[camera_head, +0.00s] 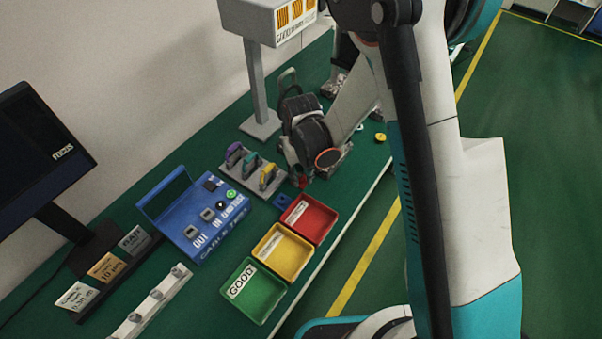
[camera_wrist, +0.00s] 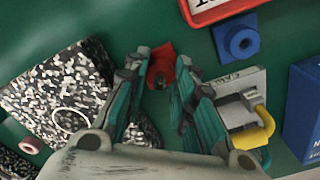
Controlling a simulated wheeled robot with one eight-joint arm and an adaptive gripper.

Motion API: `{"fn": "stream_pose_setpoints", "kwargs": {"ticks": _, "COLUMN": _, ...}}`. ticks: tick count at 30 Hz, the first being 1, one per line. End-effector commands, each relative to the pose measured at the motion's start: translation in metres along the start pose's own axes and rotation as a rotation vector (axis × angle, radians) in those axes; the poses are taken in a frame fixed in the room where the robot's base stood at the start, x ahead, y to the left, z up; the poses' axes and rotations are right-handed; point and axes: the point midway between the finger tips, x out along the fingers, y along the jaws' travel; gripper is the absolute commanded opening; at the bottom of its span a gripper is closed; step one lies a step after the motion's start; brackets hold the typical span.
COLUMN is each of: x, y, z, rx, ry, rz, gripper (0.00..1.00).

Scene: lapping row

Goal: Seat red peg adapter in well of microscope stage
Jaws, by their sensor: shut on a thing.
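My gripper (camera_wrist: 162,82) is shut on the red peg adapter (camera_wrist: 160,68), which shows between the fingertips in the wrist view. In the head view the red adapter (camera_head: 303,182) is a small red patch below my gripper, close to the green bench top. A black-and-white speckled block (camera_wrist: 58,88) lies left of my fingers in the wrist view, with a pale ring on it. I cannot tell whether this is the microscope stage. No well is clearly visible, and my arm hides part of the bench behind the gripper in the head view.
A blue square piece with a round boss (camera_wrist: 238,40) lies near the red tray (camera_head: 310,218). Yellow (camera_head: 283,254) and green (camera_head: 254,291) trays follow. A grey rack with coloured handles (camera_head: 256,174) and a blue cable tester (camera_head: 195,215) stand left of my gripper.

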Motion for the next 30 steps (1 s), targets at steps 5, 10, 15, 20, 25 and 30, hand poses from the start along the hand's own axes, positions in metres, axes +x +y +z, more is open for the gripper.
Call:
{"fn": "stream_pose_setpoints", "kwargs": {"ticks": 5, "x": 0.001, "y": 0.0, "z": 0.0, "rx": 0.0, "ry": 0.0, "rz": 0.0, "gripper": 0.44}}
{"fn": "stream_pose_setpoints", "kwargs": {"ticks": 10, "x": 0.001, "y": 0.0, "z": 0.0, "rx": 0.0, "ry": 0.0, "rz": 0.0, "gripper": 0.44}}
{"fn": "stream_pose_setpoints", "kwargs": {"ticks": 15, "x": -0.002, "y": 0.0, "z": 0.0, "rx": 0.0, "ry": 0.0, "rz": 0.0, "gripper": 0.44}}
{"fn": "stream_pose_setpoints", "kwargs": {"ticks": 20, "x": -0.023, "y": 0.0, "z": 0.0, "rx": 0.0, "ry": 0.0, "rz": 0.0, "gripper": 0.44}}
{"fn": "stream_pose_setpoints", "kwargs": {"ticks": 25, "x": -0.06, "y": 0.0, "z": 0.001, "rx": 0.0, "ry": 0.0, "rz": 0.0, "gripper": 0.44}}
{"fn": "stream_pose_setpoints", "kwargs": {"ticks": 30, "x": -0.093, "y": 0.0, "z": 0.0, "rx": 0.0, "ry": 0.0, "rz": 0.0, "gripper": 0.44}}
